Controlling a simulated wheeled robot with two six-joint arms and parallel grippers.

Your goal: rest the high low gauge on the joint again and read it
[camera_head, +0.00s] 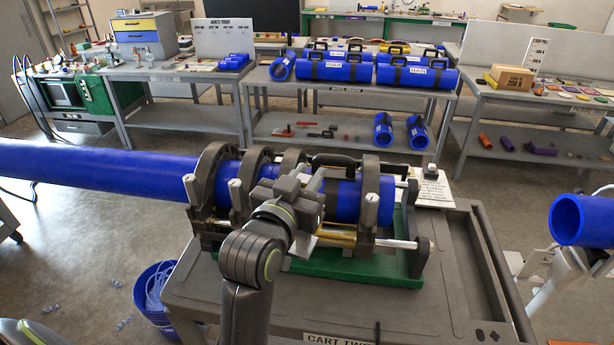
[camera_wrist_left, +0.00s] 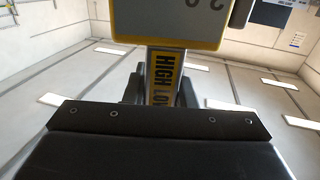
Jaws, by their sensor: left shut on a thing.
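My left gripper (camera_head: 314,190) is over the middle of the clamped blue pipe in the head view. In the left wrist view its fingers (camera_wrist_left: 160,92) are shut on the high low gauge (camera_wrist_left: 165,75), by a stem marked "HIGH LO". The gauge's grey, yellow-edged head (camera_wrist_left: 165,22) shows part of some upside-down characters, cut off at the top; I cannot read them as a value. The long blue pipe (camera_head: 95,172) enters the clamps from the left, and a short blue pipe (camera_head: 346,200) sits at the right. The joint is hidden behind my gripper, so contact with the gauge cannot be told. My right gripper is out of view.
The dark clamp rings (camera_head: 216,172) and steel rods surround the pipe on a green base (camera_head: 350,268) on the grey cart (camera_head: 440,310). A blue bucket (camera_head: 155,300) is at lower left. Another blue pipe (camera_head: 585,221) is at right.

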